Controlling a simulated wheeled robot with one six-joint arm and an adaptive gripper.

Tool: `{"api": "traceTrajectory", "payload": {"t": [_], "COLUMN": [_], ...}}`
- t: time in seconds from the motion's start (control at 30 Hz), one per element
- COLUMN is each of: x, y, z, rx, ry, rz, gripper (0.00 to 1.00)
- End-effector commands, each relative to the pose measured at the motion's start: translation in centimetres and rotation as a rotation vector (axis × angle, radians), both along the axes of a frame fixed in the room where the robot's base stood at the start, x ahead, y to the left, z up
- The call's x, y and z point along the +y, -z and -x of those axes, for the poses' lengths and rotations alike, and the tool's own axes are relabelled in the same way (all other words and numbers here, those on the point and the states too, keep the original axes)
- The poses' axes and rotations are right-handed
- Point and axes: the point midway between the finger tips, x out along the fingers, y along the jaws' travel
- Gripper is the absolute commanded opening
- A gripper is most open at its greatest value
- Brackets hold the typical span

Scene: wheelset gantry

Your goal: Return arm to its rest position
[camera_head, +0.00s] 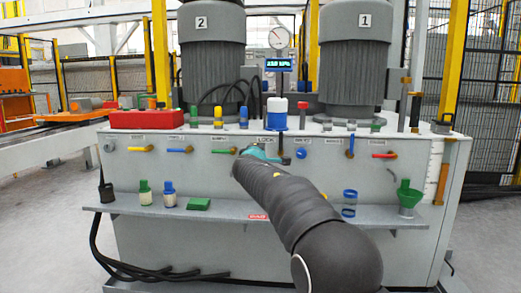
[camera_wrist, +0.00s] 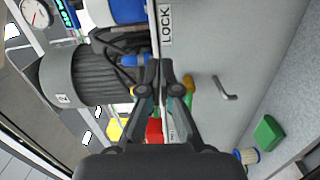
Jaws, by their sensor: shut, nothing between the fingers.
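My arm (camera_head: 285,200) reaches up from the lower right of the head view to the front panel of the grey cabinet (camera_head: 170,240). My gripper is mostly hidden there behind the arm. In the wrist view my gripper (camera_wrist: 160,64) shows two dark fingers whose tips are together, with nothing held. The LOCK label (camera_wrist: 166,24) is just above the fingertips. Whether the fingers touch the panel cannot be told.
A shelf (camera_head: 235,212) juts out below the panel, bearing small bottles, a green block (camera_head: 199,204), blue rings (camera_head: 349,203) and a green funnel (camera_head: 408,196). Coloured levers line the panel. On top stand motors (camera_head: 355,60), a gauge (camera_head: 279,38) and a red box (camera_head: 147,119).

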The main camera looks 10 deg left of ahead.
Motion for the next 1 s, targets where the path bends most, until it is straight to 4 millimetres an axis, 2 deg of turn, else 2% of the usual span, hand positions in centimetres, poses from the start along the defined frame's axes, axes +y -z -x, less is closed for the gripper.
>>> {"api": "traceTrajectory", "payload": {"t": [0.33, 0.43, 0.47, 0.57, 0.6, 0.7, 0.73, 0.87, 0.9, 1.0], "x": [0.0, -0.7, -0.9, -2.1, -2.7, -5.2, -6.3, -11.2, -12.7, -15.9], "y": [0.0, 0.3, 1.1, 5.9, 8.2, 12.5, 13.3, 15.6, 16.1, 16.7], "z": [0.0, 0.0, 0.0, 0.4, 0.9, 3.8, 4.9, 10.5, 12.4, 17.2], "rx": [0.000, 0.011, 0.029, 0.138, 0.193, 0.337, 0.377, 0.541, 0.588, 0.690], "ry": [0.000, 0.030, 0.042, 0.095, 0.121, 0.203, 0.230, 0.357, 0.395, 0.480], "rz": [0.007, 0.009, 0.000, -0.042, -0.061, -0.135, -0.160, -0.279, -0.317, -0.410], "gripper": [0.00, 0.00, 0.00, 0.00, 0.00, 0.00, 0.00, 0.00, 0.00, 0.00]}}
